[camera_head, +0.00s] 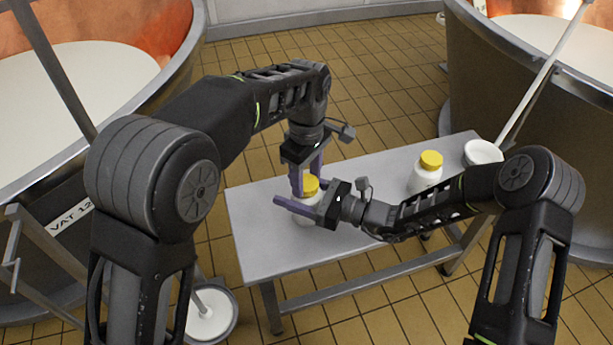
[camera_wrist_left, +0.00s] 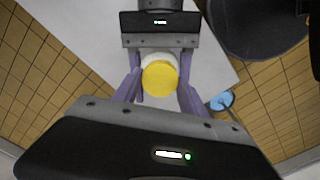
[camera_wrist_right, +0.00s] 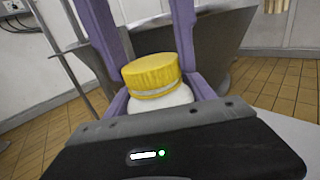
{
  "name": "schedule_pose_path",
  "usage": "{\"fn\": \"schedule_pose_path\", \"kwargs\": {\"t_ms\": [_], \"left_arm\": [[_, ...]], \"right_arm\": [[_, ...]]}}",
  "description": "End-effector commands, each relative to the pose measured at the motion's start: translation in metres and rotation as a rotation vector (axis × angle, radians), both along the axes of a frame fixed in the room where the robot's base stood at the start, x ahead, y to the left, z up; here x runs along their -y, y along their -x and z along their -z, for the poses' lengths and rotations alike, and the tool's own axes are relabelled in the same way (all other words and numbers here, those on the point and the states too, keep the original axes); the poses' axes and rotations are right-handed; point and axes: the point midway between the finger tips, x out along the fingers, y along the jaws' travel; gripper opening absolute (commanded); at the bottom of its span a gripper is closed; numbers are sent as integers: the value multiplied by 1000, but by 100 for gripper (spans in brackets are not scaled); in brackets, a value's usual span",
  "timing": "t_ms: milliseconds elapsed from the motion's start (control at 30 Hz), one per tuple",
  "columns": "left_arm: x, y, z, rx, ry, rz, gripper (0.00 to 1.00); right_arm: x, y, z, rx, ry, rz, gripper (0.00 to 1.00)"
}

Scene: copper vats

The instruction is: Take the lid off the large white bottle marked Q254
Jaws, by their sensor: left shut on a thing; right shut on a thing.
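A white bottle (camera_head: 301,216) with a yellow lid (camera_head: 310,184) stands upright on the left part of the bench; no Q254 mark is readable. My left gripper (camera_head: 306,178) reaches down from above, its purple fingers shut on the lid. In the left wrist view the yellow lid (camera_wrist_left: 160,78) lies between the fingers. My right gripper (camera_head: 300,205) comes in from the right, shut on the bottle's body just below the lid. In the right wrist view the yellow lid (camera_wrist_right: 152,72) sits on the bottle (camera_wrist_right: 162,103), and the fingers flank the bottle. The bottle's lower part is mostly hidden.
A second white bottle with a yellow lid (camera_head: 428,168) stands farther right on the grey bench (camera_head: 262,245), near a white round dish (camera_head: 483,152). Copper vats (camera_head: 130,75) flank the bench. A bucket (camera_head: 210,312) stands on the tiled floor at left.

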Motion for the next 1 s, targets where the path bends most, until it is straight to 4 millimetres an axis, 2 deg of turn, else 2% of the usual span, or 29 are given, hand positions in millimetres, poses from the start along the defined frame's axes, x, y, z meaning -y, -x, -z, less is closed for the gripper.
{"fn": "schedule_pose_path", "kwargs": {"t_ms": [700, 1000], "left_arm": [[0, 0, 0, 0, 0, 0, 1], [0, 0, -8, 1, 1, 0, 1]], "right_arm": [[0, 0, 0, 0, 0, 0, 0], [0, 0, 0, -1, 0, 0, 0]]}}
